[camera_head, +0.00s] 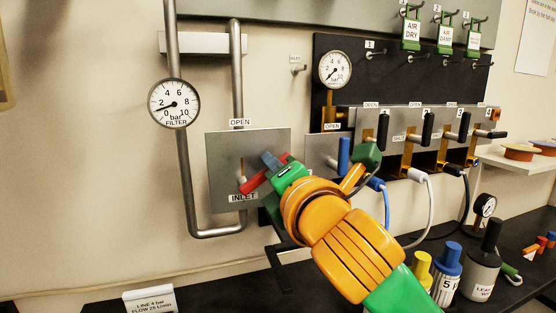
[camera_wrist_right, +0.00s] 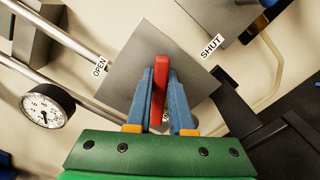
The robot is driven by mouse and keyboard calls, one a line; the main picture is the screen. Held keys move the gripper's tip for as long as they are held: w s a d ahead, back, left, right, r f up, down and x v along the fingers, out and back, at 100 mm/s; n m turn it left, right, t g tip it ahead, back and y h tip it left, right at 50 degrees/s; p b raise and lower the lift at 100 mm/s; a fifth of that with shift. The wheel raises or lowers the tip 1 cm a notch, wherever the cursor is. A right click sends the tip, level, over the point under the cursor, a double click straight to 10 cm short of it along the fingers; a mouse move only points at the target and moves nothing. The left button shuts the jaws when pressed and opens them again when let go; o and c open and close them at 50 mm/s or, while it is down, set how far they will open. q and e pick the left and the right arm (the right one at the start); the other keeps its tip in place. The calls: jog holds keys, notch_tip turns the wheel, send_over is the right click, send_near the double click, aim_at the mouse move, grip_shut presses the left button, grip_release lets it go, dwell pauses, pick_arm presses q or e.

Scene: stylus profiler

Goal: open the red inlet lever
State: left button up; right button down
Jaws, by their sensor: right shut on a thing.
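The red inlet lever (camera_head: 252,183) is on a grey square plate (camera_head: 225,155) fixed to the wall, with an OPEN label above and an INLET label below. It slants from lower left to upper right. My right gripper (camera_head: 270,163) reaches in from the lower right and is shut on the lever. In the right wrist view the red lever (camera_wrist_right: 160,72) stands between the two blue fingers, with an OPEN label to its left and a SHUT label to its right. The gripper hides part of the lever and plate. My left gripper is out of view.
Grey pipes (camera_head: 183,170) and a filter gauge (camera_head: 174,104) are left of the plate. To the right is a panel with a blue lever (camera_head: 344,156), several black levers and hoses. Bottles (camera_head: 482,265) stand on the dark bench below. A sign (camera_head: 149,300) stands at front left.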

aim_at(246, 183)
jog(key=r+n+p, duration=0.1)
jog(key=n+p, duration=0.1)
jog(key=shift+s+a+r+n, duration=0.15)
jog(key=shift+a+r+n, duration=0.2)
jog(key=shift+n, duration=0.05)
jog(key=n+p, duration=0.1)
jog(key=a+r+n+p, duration=0.1)
jog(key=n+p, duration=0.1)
jog(key=shift+s+a+n, duration=0.2)
jog(key=shift+n, duration=0.1)
jog(key=shift+s+a+n+p, duration=0.15)
jog(key=shift+a+n+p, duration=0.3)
jog(key=shift+n+p, duration=0.6)
jog(key=shift+s+a+n+p, duration=0.1)
jog(key=shift+a+n+p, duration=0.2)
jog(key=shift+n, duration=0.45)
jog(key=shift+s+a+n+p, duration=0.15)
jog(key=shift+a+n, duration=0.15)
jog(key=shift+n, duration=0.4)
jog(key=c, duration=0.8)
grip_release()
jog(key=shift+w+f, duration=0.1)
jog(key=shift+a, duration=0.1)
